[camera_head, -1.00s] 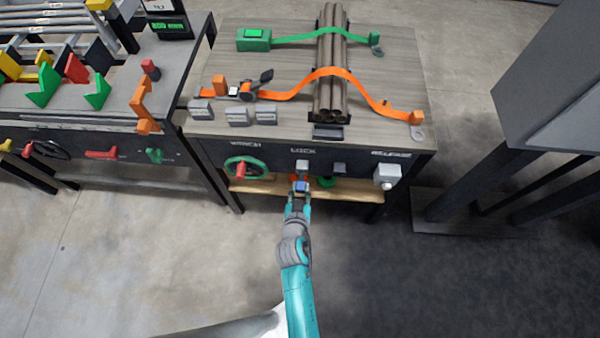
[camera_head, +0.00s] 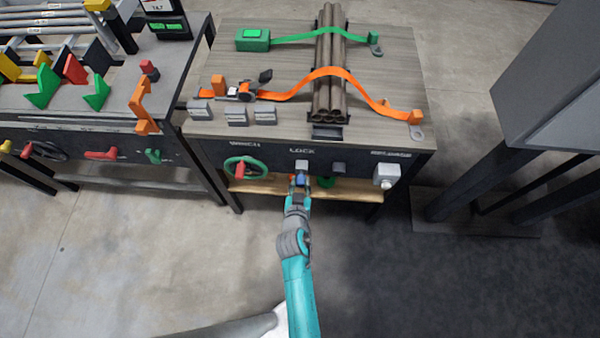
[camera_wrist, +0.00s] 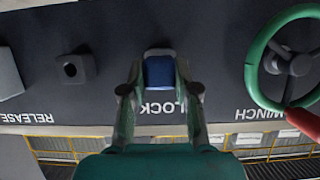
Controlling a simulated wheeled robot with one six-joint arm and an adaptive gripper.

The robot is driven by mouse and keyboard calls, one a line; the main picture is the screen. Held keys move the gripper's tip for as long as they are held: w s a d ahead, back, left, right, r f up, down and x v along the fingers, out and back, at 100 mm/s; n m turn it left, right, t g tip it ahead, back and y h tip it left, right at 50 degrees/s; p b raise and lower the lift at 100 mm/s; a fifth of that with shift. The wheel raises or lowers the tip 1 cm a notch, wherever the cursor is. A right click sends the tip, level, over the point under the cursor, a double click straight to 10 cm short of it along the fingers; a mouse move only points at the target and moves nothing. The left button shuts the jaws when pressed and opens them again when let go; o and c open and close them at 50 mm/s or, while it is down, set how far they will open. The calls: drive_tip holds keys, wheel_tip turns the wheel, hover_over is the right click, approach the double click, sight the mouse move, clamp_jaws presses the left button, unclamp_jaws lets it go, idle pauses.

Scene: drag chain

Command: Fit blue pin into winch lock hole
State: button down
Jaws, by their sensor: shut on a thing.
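My gripper (camera_head: 299,184) is shut on the blue pin (camera_head: 300,178) in front of the table's dark front panel. In the wrist view, the pin (camera_wrist: 159,73) sits between the two fingertips (camera_wrist: 160,91), beside the LOCK lettering. A pale grey lock block (camera_head: 302,165) is right behind the pin, and its edge (camera_wrist: 159,52) shows past the pin in the wrist view. The pin and gripper hide the block's hole. I cannot tell whether the pin's end touches the block or is inside it.
A green winch wheel (camera_head: 244,168) with a red handle is left of the lock. A dark block with a hole (camera_wrist: 76,68) and a white-grey box (camera_head: 386,175) are on its other side. A wooden shelf (camera_head: 265,186) runs below the panel.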

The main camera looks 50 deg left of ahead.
sight(300, 184)
drive_tip(key=shift+w+a, duration=0.4)
drive_tip(key=shift+a, duration=0.1)
drive_tip(key=c, duration=0.8)
unclamp_jaws()
drive_tip(key=shift+s+d, duration=0.1)
drive_tip(key=v, duration=0.7)
drive_tip(key=shift+r, duration=0.15)
